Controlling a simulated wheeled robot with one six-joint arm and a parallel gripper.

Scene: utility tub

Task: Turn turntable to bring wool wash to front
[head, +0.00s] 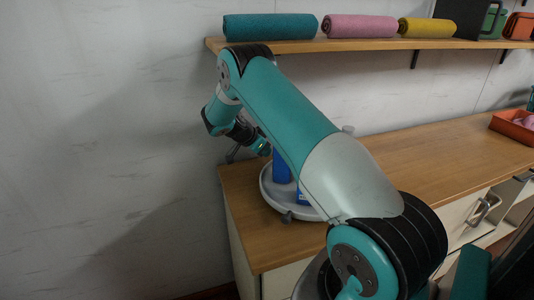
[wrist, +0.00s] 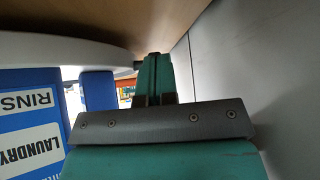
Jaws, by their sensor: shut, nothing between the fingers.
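The turntable (head: 268,193) is a round pale tray at the left end of the counter, partly hidden behind my arm. A small grey knob (head: 287,217) is on its near rim. Blue bottles (head: 281,167) stand on it. In the wrist view, which looks inverted, the turntable rim (wrist: 60,48) is at upper left, with a blue bottle (wrist: 28,120) labelled "RINS" and "LAUNDRY" beside another blue shape (wrist: 98,91). I cannot tell which bottle is the wool wash. My gripper (wrist: 154,60) is shut and empty, low beside the rim; contact is unclear.
The wooden counter (head: 420,150) runs right, mostly clear, with an orange tray (head: 514,127) at its far end. A wall shelf (head: 300,46) above holds teal, pink and yellow rolls. The wall (wrist: 222,60) is close beside my gripper.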

